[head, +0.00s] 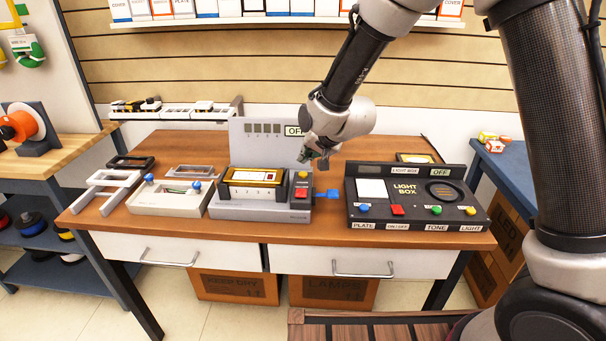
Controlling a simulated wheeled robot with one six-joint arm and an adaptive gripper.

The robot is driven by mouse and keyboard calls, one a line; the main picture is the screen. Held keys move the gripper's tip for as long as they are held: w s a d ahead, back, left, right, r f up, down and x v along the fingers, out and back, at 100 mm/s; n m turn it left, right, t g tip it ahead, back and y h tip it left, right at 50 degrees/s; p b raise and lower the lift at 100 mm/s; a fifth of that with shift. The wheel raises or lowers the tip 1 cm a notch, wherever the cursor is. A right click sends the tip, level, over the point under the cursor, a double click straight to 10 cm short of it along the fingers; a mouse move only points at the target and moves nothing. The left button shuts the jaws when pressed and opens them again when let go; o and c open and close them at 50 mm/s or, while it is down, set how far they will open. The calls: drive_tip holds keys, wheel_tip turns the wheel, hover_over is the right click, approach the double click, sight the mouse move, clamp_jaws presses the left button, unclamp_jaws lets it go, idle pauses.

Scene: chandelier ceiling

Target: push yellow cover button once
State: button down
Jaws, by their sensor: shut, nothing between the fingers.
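A grey device (262,210) stands in the middle of the wooden table, with a grey back panel showing OFF. A yellow button (302,175) sits on its right-hand column, above a red button (301,191). A yellow-framed plate (254,176) lies on the device. A blue tab (327,194) sticks out at its right. My gripper (312,161) is shut and empty, a little above and right of the yellow button. It appears apart from the button, though the exact gap is hard to tell. The button's own label cannot be read.
A black light box (412,199) stands at the right, with blue, red, green and yellow (470,211) buttons. A tray with blue knobs (171,198) and loose frames (108,186) are at the left. The table's front strip is clear.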

drive_tip(key=shift+r, duration=1.55)
drive_tip(key=s+f+n+g, duration=0.1)
drive_tip(key=s, duration=0.1)
drive_tip(key=s+d+f+n+g, duration=0.1)
drive_tip(key=s+f, duration=0.1)
drive_tip(key=s+d+f+g+h, duration=0.1)
drive_tip(key=s, duration=0.1)
drive_tip(key=shift+d+f+n, duration=0.1)
drive_tip(key=shift+f+n, duration=0.2)
drive_tip(key=shift+n, duration=0.1)
drive_tip(key=s+d+r+h, duration=0.1)
drive_tip(key=s+d+r, duration=0.5)
drive_tip(key=d, duration=0.5)
drive_tip(key=s+d+r+h, duration=0.1)
drive_tip(key=s+d+r, duration=0.5)
drive_tip(key=s+d, duration=0.5)
drive_tip(key=s+d+r+h, duration=0.2)
drive_tip(key=s+d+r, duration=0.4)
drive_tip(key=s+d, duration=0.3)
drive_tip(key=d, duration=0.4)
drive_tip(key=shift+r+g, duration=0.2)
drive_tip(key=shift+g, duration=0.1)
